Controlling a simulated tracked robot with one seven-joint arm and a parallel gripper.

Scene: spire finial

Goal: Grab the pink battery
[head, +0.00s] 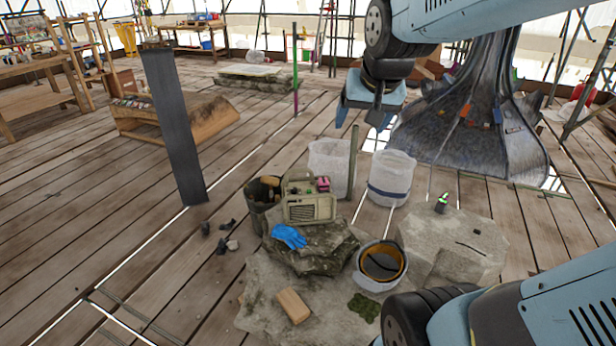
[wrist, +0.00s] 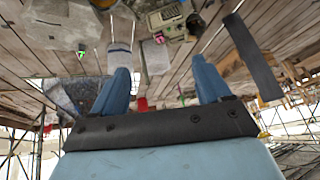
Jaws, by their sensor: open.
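The small pink battery (head: 323,184) sits at the top right of a beige radio-like box (head: 309,208). The box rests on stacked grey rocks in the middle of the head view. In the wrist view a small pink spot, likely the battery (wrist: 160,38), shows by the edge of the box (wrist: 166,17). My gripper (head: 361,116) is open and empty, with blue fingers pointing down. It hangs above and behind the battery, well apart from it. Both fingers also show in the wrist view (wrist: 161,82), with nothing between them.
Two whitish buckets (head: 390,178) and an upright post (head: 353,165) stand right behind the box. A dark bucket (head: 262,200) is at its left, a blue glove (head: 289,236) in front. A dark slab (head: 175,128) rises at left. The left plank floor is mostly clear.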

